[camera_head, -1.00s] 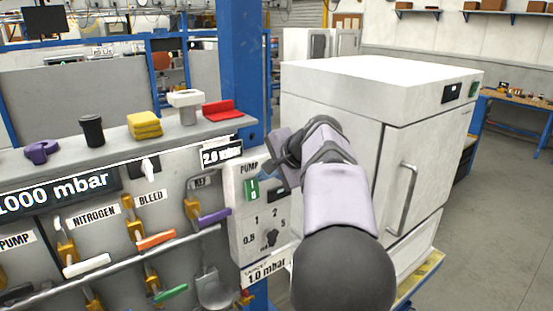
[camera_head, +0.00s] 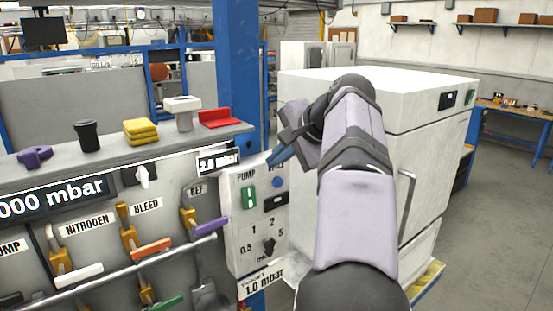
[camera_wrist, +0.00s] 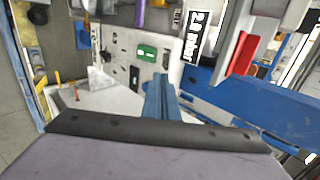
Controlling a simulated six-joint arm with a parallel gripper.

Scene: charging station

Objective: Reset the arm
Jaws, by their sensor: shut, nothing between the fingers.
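My gripper (camera_head: 274,156) is at the end of my arm, in front of the right edge of the pump control box (camera_head: 243,224). Its blue fingers (camera_wrist: 160,97) show shut and empty in the wrist view. They point toward the box and appear apart from it, though the exact gap is hard to tell. The box has a green switch (camera_head: 249,198), a blue button (camera_head: 278,182) and a black knob (camera_head: 268,246). The green switch also shows in the wrist view (camera_wrist: 147,53).
The panel at left has valves with white, orange (camera_head: 152,249), purple (camera_head: 212,222) and green handles. A blue post (camera_head: 236,75) and a white cabinet (camera_head: 430,165) stand close by.

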